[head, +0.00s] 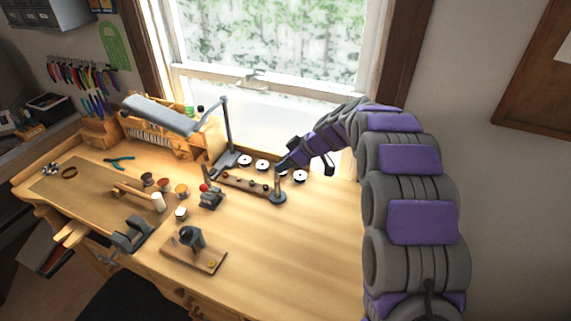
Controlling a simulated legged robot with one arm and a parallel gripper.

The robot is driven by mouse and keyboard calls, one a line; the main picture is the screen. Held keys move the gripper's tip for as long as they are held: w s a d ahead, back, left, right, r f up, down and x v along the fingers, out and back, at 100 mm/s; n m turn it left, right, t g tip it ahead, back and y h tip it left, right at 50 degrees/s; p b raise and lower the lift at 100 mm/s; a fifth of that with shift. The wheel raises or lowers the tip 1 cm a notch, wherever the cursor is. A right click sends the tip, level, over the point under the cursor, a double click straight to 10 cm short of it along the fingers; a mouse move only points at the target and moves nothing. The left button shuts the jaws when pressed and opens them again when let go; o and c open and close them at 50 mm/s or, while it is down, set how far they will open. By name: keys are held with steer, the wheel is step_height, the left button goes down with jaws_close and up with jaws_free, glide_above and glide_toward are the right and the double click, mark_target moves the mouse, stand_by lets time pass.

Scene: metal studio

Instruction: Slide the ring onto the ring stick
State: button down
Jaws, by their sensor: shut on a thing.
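My gripper (284,164) reaches in from the right, in front of the window. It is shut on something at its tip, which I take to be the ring. The ring itself is too small and hidden to make out. The ring stick (278,182) stands upright on a round dark base (278,197) on the workbench. My gripper's tip is at the stick's upper end in the picture. I cannot tell whether the ring is around the stick or above it.
A wooden strip with small knobs (243,182) and several white discs (262,165) lie close by the stick. A desk lamp (229,135) stands behind to the left. The bench's right front (310,240) is clear.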

steer(key=shift+s+f, duration=0.25)
steer(key=shift+f, duration=0.35)
steer(key=c, duration=1.3)
jaws_free()
steer(key=shift+o, duration=1.3)
steer(key=shift+w+a+f, duration=0.1)
steer(key=shift+w+a, duration=0.05)
steer(key=shift+w, duration=0.2)
steer(key=shift+o, duration=1.1)
steer(key=shift+s+a+r, duration=0.1)
steer(key=shift+r, duration=0.2)
steer(key=p+v, duration=0.2)
steer(key=v, duration=1.5)
steer(key=shift+r, duration=0.15)
